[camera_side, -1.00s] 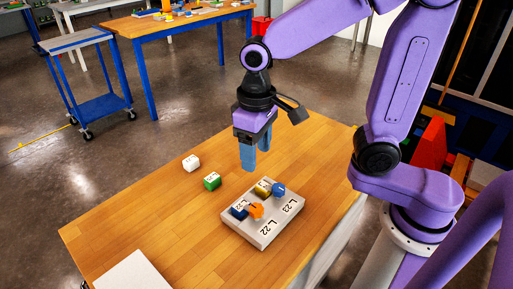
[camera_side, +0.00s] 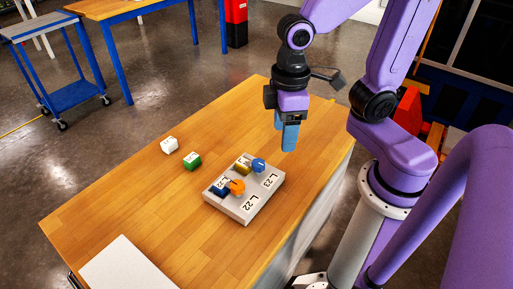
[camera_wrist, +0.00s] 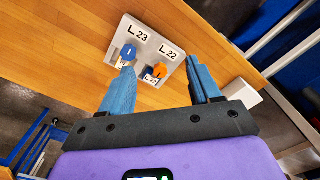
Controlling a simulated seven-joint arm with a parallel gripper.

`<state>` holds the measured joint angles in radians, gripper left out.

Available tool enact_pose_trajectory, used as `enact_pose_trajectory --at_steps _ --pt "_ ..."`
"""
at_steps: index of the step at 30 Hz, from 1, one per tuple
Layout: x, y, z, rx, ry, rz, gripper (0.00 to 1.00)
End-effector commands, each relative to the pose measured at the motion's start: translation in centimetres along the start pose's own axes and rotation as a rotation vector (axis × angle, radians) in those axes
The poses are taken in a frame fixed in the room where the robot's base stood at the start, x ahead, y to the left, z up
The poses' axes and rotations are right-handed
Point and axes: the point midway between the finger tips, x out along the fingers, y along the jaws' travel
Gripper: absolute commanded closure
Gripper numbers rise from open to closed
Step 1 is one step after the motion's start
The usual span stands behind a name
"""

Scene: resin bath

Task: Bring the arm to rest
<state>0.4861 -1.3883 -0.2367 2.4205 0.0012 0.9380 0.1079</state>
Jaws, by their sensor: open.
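My gripper (camera_side: 284,140) is open and empty, with blue fingers pointing down above the far right part of the wooden table (camera_side: 130,205). It is up and to the right of a grey labelled block (camera_side: 243,208) in the side view. In the wrist view, the two fingers of my gripper (camera_wrist: 162,66) are spread wide with nothing between them. The grey block (camera_wrist: 152,36) shows beyond the fingers, marked L.22 and L.23.
The grey block holds an orange piece (camera_side: 237,187), a blue piece (camera_side: 258,165), a yellowish piece and a dark blue piece. A white cube (camera_side: 169,145) and green cube (camera_side: 192,161) sit beside it. A white panel (camera_side: 128,267) lies at the front left.

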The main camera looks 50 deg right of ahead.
Motion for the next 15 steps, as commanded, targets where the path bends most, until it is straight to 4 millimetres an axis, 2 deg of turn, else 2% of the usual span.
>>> enact_pose_trajectory --at_steps 9,15 --pt "0.3 -1.6 5.5 -0.201 0.006 -0.004 0.37" --pt "0.5 -2.5 7.6 -0.282 0.009 -0.006 0.37"
